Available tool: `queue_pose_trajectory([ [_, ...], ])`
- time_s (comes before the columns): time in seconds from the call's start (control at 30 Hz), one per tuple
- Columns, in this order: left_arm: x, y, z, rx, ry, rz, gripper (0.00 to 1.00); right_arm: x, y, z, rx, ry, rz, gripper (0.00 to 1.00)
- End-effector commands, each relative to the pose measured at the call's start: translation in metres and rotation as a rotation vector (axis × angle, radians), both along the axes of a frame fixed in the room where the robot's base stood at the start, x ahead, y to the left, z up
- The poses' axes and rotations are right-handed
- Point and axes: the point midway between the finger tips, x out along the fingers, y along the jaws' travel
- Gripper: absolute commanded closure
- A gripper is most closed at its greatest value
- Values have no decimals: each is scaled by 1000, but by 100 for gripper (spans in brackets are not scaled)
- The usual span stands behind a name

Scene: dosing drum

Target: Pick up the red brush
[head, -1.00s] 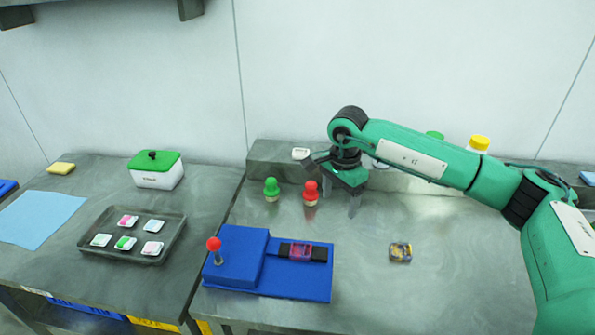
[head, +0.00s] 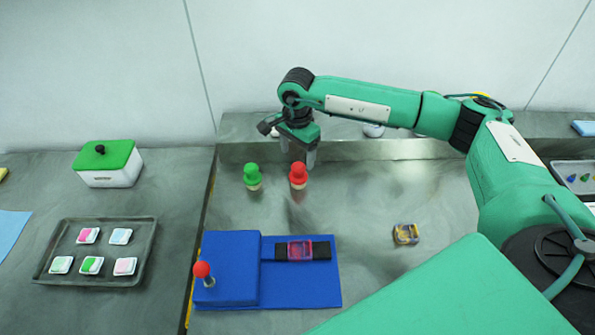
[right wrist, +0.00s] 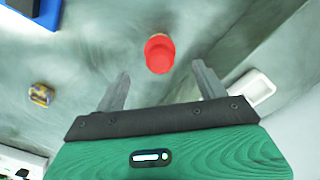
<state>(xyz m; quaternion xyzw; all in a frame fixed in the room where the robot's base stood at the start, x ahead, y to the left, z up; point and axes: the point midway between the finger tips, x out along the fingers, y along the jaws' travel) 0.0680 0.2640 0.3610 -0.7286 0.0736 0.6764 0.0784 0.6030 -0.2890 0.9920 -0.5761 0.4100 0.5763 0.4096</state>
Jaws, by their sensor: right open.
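The red brush (head: 298,176) stands upright on the grey table, its red knob on top and a pale base below. In the right wrist view the red brush (right wrist: 159,54) shows from above, just beyond and between the fingertips. My right gripper (head: 298,158) is open and empty, just behind and above the red brush. In the right wrist view its two fingers (right wrist: 162,80) are spread wide apart. I cannot tell from these frames whether a finger touches the brush. My left gripper is not in view.
A green brush (head: 252,176) stands close to the left of the red one. A blue fixture (head: 290,292) with a red-knobbed lever lies in front. A small yellowish block (head: 405,234) lies to the right. A raised ledge (head: 400,150) runs behind. The table between is clear.

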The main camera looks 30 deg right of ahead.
Motion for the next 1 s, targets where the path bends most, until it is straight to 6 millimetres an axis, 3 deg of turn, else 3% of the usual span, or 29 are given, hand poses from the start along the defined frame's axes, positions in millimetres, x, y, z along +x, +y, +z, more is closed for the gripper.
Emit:
queue_pose_trajectory([
  [0.3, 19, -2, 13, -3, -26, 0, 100, 0, -1, -25, 0, 1, 1, 28],
  [0.6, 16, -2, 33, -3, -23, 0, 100, -1, -3, -65, 2, 2, 1, 28],
  [0.9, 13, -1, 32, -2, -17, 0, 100, 0, -3, -72, 1, -2, 2, 28],
  [1.0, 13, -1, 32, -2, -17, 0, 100, 0, -3, -72, 2, -2, 1, 47],
])
